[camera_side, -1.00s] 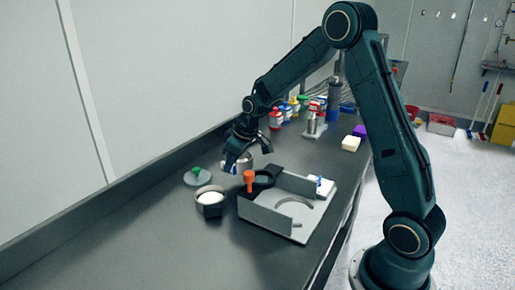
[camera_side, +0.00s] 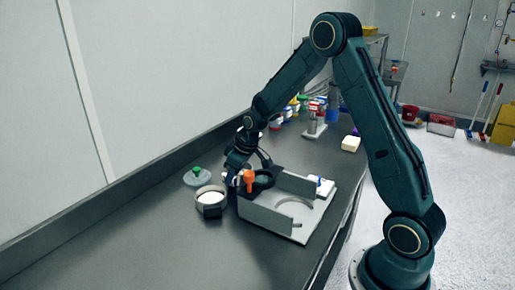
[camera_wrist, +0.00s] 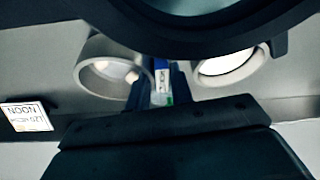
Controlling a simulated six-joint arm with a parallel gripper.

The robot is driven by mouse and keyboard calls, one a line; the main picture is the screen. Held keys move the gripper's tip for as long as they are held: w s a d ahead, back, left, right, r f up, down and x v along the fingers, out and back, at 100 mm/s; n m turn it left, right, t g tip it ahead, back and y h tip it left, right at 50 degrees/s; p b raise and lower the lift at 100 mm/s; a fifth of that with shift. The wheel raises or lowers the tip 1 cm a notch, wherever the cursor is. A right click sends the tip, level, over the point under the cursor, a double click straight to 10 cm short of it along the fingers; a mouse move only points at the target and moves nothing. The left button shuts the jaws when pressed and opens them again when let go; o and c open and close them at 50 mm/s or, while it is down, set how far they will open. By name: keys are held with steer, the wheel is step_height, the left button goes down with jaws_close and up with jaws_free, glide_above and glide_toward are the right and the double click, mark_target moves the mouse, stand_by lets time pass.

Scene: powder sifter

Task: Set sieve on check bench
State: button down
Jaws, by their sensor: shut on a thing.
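My gripper (camera_side: 240,166) is low over the bench, pointing down behind the orange knob (camera_side: 249,181). In the wrist view its dark fingers are shut on a small blue-and-white piece (camera_wrist: 161,76). I cannot tell whether that piece belongs to the sieve. A dark round frame (camera_wrist: 180,30) fills the top of the wrist view. A dark ring (camera_side: 264,179) sits beside the orange knob at the grey fixture (camera_side: 270,218).
A bowl of white powder (camera_side: 210,191) with a black block stands left of the fixture. A grey lid with a green knob (camera_side: 197,176) lies behind it. Colored bottles (camera_side: 298,104) stand at the back. A white label card (camera_wrist: 25,116) is at left. The bench front is clear.

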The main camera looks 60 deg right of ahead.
steer(key=c, duration=1.2)
jaws_free()
steer(key=shift+c, duration=0.2)
steer(key=shift+r, duration=0.1)
steer(key=v, duration=1.2)
